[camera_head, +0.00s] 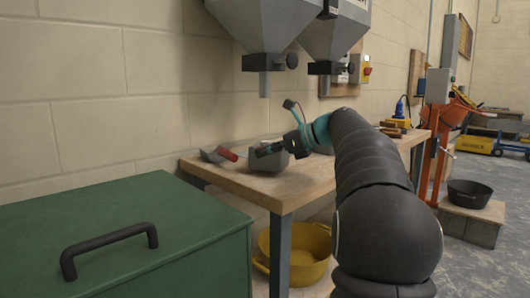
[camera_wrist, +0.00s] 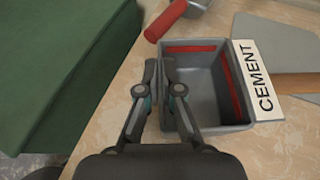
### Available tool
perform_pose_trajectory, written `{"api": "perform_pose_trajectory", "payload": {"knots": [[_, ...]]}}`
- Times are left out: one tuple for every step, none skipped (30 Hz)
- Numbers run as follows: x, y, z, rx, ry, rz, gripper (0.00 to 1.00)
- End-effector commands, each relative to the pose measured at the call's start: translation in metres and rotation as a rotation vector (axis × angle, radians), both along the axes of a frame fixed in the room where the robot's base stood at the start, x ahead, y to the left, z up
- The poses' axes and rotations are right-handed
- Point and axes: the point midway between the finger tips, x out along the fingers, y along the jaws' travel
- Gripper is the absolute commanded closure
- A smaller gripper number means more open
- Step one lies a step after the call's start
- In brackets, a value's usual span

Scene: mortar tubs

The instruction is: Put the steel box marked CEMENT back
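The grey steel box (camera_wrist: 209,80) has an open top, red stripes inside and a white plate reading CEMENT on its right side in the wrist view. In the head view the box (camera_head: 268,161) is at the wooden bench top, partly behind my gripper (camera_head: 270,149). In the wrist view my gripper (camera_wrist: 159,70) has its fingertips close together at the box's left wall, one on each side of it. It looks shut on that wall. The box is level and looks empty. I cannot tell whether it touches the bench.
A red-handled scoop (camera_head: 222,155) lies left of the box on the bench (camera_head: 310,184). A green chest (camera_head: 110,240) stands at the front left. Two steel hoppers (camera_head: 262,25) hang above. A yellow tub (camera_head: 300,255) is under the bench.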

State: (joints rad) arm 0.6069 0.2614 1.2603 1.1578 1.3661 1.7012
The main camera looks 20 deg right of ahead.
Motion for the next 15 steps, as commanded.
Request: {"api": "perform_pose_trajectory", "payload": {"knots": [[0.0000,0.0001,0.0004,0.000,-0.001,0.000,1.00],[-0.0001,0.0001,0.0002,0.000,-0.001,0.000,1.00],[0.0000,0.0001,-0.0001,0.000,-0.001,0.000,1.00],[0.0000,0.0001,-0.0004,0.000,-0.001,0.000,1.00],[-0.0001,0.0000,-0.0009,0.000,-0.001,0.000,1.00],[0.0000,0.0001,-0.0015,0.000,-0.001,0.000,1.00],[0.0000,0.0001,-0.0021,0.000,-0.001,0.000,1.00],[0.0000,0.0001,-0.0026,0.000,-0.001,0.000,1.00],[0.0000,0.0001,-0.0033,0.000,-0.001,0.000,1.00],[-0.0001,0.0001,-0.0039,0.000,-0.001,0.000,1.00],[-0.0001,0.0001,-0.0044,0.000,-0.001,0.000,1.00],[-0.0001,0.0001,-0.0051,0.000,-0.001,0.000,1.00],[-0.0001,0.0001,-0.0056,0.000,-0.001,0.000,1.00],[-0.0001,0.0001,-0.0062,0.000,-0.001,0.000,1.00],[-0.0001,0.0001,-0.0068,0.000,-0.001,0.000,1.00]]}}
